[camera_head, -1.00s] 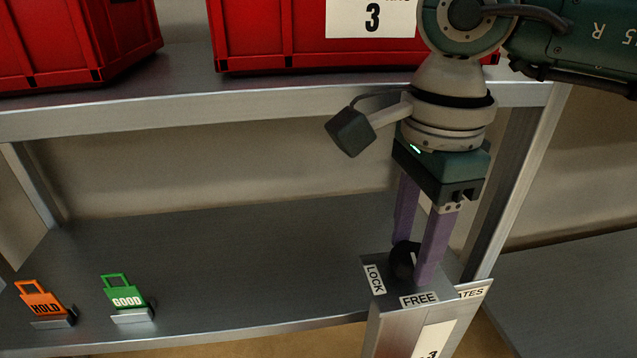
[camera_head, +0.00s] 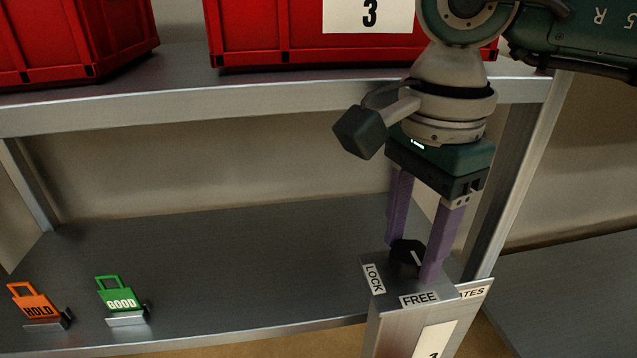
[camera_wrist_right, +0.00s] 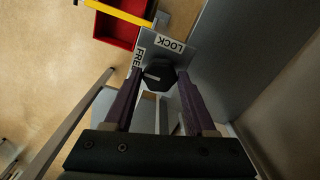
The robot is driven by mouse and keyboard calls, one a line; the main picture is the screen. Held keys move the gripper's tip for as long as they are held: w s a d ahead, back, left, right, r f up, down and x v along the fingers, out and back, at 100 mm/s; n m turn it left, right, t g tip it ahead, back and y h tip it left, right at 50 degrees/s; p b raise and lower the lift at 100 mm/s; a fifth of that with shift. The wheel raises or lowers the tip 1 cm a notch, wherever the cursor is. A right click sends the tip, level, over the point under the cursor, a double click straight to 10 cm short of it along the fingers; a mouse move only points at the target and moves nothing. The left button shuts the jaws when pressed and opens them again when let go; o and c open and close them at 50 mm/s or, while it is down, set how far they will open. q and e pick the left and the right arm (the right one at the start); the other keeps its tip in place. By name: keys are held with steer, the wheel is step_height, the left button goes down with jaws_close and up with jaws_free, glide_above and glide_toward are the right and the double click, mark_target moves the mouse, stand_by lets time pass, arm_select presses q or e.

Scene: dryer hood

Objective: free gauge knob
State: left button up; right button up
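The black gauge knob (camera_head: 405,259) sits on top of a grey metal post (camera_head: 398,318) with a LOCK label (camera_head: 374,278) and a FREE label (camera_head: 418,298). It also shows in the right wrist view (camera_wrist_right: 160,75), with a white pointer line on its face. In the head view the line slants down toward the FREE side. My right gripper (camera_head: 415,262) points down with its purple fingers on either side of the knob. The right wrist view shows the gripper (camera_wrist_right: 158,80) open, with small gaps beside the knob. My left gripper is not in view.
An orange HOLD tag (camera_head: 38,304) and a green GOOD tag (camera_head: 121,297) stand on the lower shelf (camera_head: 230,250). Red crates (camera_head: 270,40) sit on the upper shelf. A red tray (camera_wrist_right: 120,25) lies below in the wrist view. The lower shelf's middle is clear.

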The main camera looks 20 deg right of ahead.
mark_target(411, 251)
steer(key=o, duration=0.3)
steer(key=shift+o, duration=0.2)
step_height(411, 251, up, 10)
steer(key=p, duration=0.2)
steer(key=shift+p, duration=0.4)
